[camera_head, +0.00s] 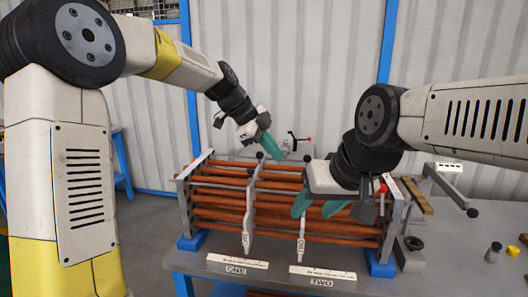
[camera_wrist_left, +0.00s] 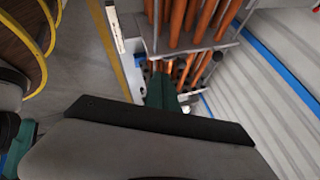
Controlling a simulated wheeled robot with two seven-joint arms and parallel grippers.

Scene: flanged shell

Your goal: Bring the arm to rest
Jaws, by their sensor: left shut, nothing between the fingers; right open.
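My left gripper (camera_head: 269,147) is shut and empty, its teal fingers pointing down above the back of the tube bundle (camera_head: 215,207). In the left wrist view its teal fingers (camera_wrist_left: 160,92) are together, with orange tubes (camera_wrist_left: 185,22) beyond them. My right gripper (camera_head: 318,206) is open in front of the bundle's right half, its two teal fingers apart. I cannot tell whether it touches the tubes. The bundle is a set of orange-brown tubes held between grey end plates, with pale upright baffles between them. My right gripper hides part of the bundle.
The bundle stands on blue feet on a grey table (camera_head: 455,262). Labels marked ONE (camera_head: 236,271) and TWO (camera_head: 321,282) lie at its front. Small cylinders and a yellow piece (camera_head: 513,251) stand at the right. A corrugated wall with blue posts (camera_head: 388,40) is behind.

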